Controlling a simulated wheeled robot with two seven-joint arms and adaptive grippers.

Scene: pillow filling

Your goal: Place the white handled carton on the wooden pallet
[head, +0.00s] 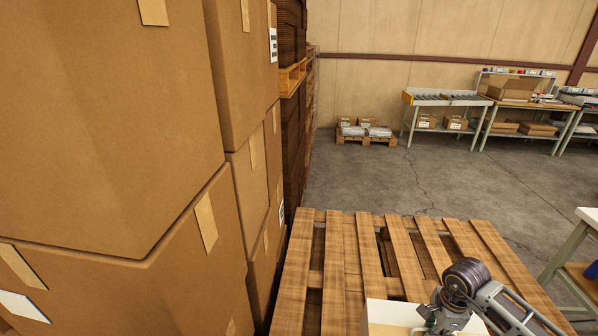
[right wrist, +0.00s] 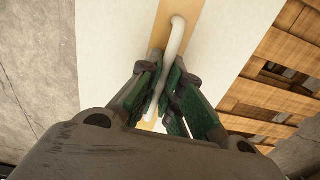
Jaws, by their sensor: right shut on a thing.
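The white handled carton (head: 390,312) shows at the bottom edge of the head view, with only its top part visible. In the right wrist view its white top (right wrist: 112,45) has a tan strip and a white handle (right wrist: 172,50). My right gripper (right wrist: 162,98) is shut on the handle; in the head view its wrist is at the bottom, right of the carton's visible top. The wooden pallet (head: 350,250) is bare where it shows. The carton overlaps its near part in the head view; I cannot tell whether they touch. My left gripper is out of view.
Tall stacked brown boxes (head: 110,130) form a wall along the pallet's left side. A workbench (head: 588,215) stands at the right edge. Open concrete floor (head: 420,180) lies beyond the pallet, with a small loaded pallet (head: 365,138) and tables (head: 445,100) at the back wall.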

